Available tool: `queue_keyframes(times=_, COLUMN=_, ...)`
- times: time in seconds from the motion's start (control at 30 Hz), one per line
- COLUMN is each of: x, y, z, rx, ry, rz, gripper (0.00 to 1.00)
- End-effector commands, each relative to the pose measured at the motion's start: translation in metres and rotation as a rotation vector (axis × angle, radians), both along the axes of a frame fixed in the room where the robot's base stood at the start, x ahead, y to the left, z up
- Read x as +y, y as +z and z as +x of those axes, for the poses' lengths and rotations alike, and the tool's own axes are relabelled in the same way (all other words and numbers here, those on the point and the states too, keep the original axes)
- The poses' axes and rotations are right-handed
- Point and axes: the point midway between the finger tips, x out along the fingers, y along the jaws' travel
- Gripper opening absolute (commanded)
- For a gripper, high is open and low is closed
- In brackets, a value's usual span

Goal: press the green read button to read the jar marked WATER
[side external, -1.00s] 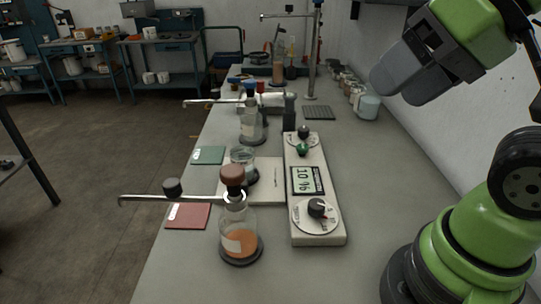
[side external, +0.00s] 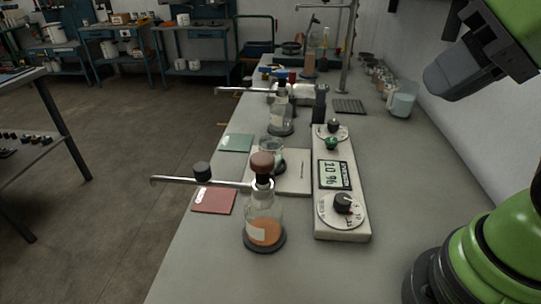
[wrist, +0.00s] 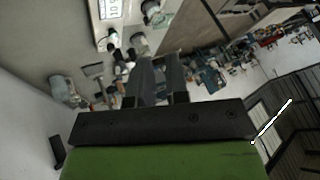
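The green button (side external: 331,144) is a small round knob near the far end of a long pale meter box (side external: 341,236). The box has a lit display (side external: 331,174) and a black dial (side external: 342,203) nearer the front. Left of the box, a clear jar (side external: 271,146) stands on a white plate. A stoppered flask with orange contents (side external: 264,231) stands in front, and another stoppered flask (side external: 281,120) stands behind. I cannot read WATER on any label. My gripper (side external: 452,77) is above and right of the box, apart from the button.
A red card (side external: 214,201) and green card (side external: 236,143) lie on the bench. A beaker (side external: 402,104) stands by the right wall. The bench right of the box is clear.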

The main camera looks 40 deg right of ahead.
Motion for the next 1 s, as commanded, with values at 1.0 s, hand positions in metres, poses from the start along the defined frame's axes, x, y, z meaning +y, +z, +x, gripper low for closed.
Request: queue_keyframes(times=1.0, x=0.0, y=0.0, z=0.0, rx=0.0, ry=0.0, rz=0.0, gripper=0.0)
